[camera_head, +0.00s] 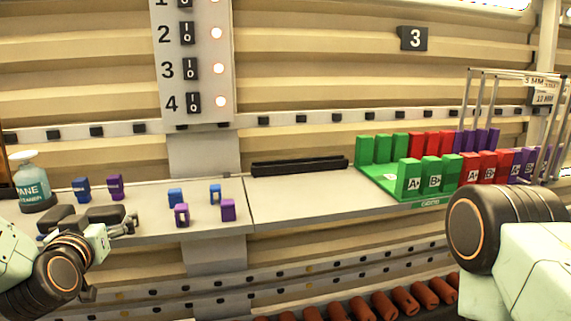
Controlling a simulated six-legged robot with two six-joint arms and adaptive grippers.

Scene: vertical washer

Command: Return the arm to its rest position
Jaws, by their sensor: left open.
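My left arm comes in from the lower left. Its gripper (128,224) is small in the picture, open and empty, in front of the shelf's left edge. The dark arm joint hides part of it. My right arm shows at the lower right as a large dark joint and pale link; its gripper is out of the picture.
A shelf (300,200) carries small blue (176,196) and purple blocks (228,209), a bottle (35,180), a black bar (300,166) and a green rack (372,180) of coloured blocks. A switch panel (192,70) hangs above. Reddish cylinders (404,300) lie below.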

